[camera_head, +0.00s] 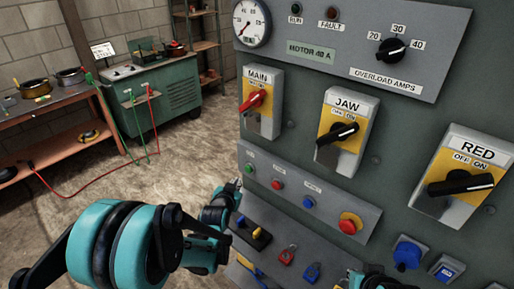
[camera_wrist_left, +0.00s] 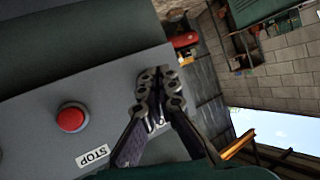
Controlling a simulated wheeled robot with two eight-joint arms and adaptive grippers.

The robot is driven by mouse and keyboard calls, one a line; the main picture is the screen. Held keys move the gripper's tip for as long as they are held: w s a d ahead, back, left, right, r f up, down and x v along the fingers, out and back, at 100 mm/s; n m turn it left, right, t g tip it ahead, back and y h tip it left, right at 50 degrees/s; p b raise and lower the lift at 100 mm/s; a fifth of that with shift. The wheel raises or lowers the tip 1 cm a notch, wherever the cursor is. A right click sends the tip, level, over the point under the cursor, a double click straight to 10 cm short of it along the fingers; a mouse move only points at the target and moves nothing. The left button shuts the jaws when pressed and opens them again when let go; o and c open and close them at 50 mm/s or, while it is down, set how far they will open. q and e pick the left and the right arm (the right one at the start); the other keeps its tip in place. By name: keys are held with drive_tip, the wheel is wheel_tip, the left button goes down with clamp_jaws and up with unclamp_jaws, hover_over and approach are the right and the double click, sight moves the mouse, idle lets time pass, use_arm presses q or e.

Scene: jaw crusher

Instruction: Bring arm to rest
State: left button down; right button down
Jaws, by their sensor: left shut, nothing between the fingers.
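My left arm comes in from the lower left in the head view. Its gripper (camera_head: 236,186) is beside the left edge of the control panel (camera_head: 330,215), near the row of small buttons. In the left wrist view the fingers of this gripper (camera_wrist_left: 158,77) are together and empty. A red button (camera_wrist_left: 72,117) with a STOP label is left of them there. Whether the fingers touch the panel is unclear. A teal and black part of my right arm (camera_head: 368,281) shows at the bottom edge of the head view; its fingers cannot be made out.
The panel carries the MAIN (camera_head: 257,98), JAW (camera_head: 343,132) and RED (camera_head: 466,180) switches. Red (camera_head: 288,254) and blue (camera_head: 312,272) padlocks are below. A workbench (camera_head: 50,155) and green cart (camera_head: 165,92) stand at back left, with open floor in front.

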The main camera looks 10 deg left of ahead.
use_arm(q)
drive_tip(key=s+r+n+g, duration=0.1)
drive_tip(key=s+r+g, duration=0.1)
drive_tip(key=s, duration=1.2)
drive_tip(key=s+d+r+n+g, duration=0.1)
drive_tip(key=s+g, duration=0.3)
drive_tip(key=s, duration=1.1)
drive_tip(key=shift+s+d+r, duration=0.15)
drive_tip(key=shift+s+r, duration=0.1)
drive_tip(key=shift+r, duration=0.1)
